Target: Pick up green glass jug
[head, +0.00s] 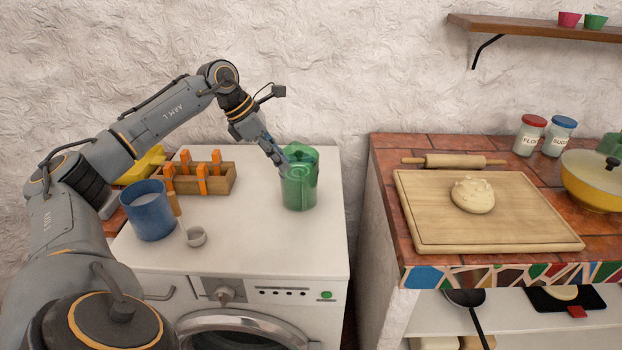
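The green glass jug (299,186) stands upright on top of the white washing machine, near its right side. My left arm comes in from the left and arches over the machine. My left gripper (279,163) points down at the jug's upper left side, with its fingers at or very near the rim. I cannot tell whether the fingers touch the jug or how far apart they are. My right gripper is not in view.
A shelf (510,24) hangs upper right.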

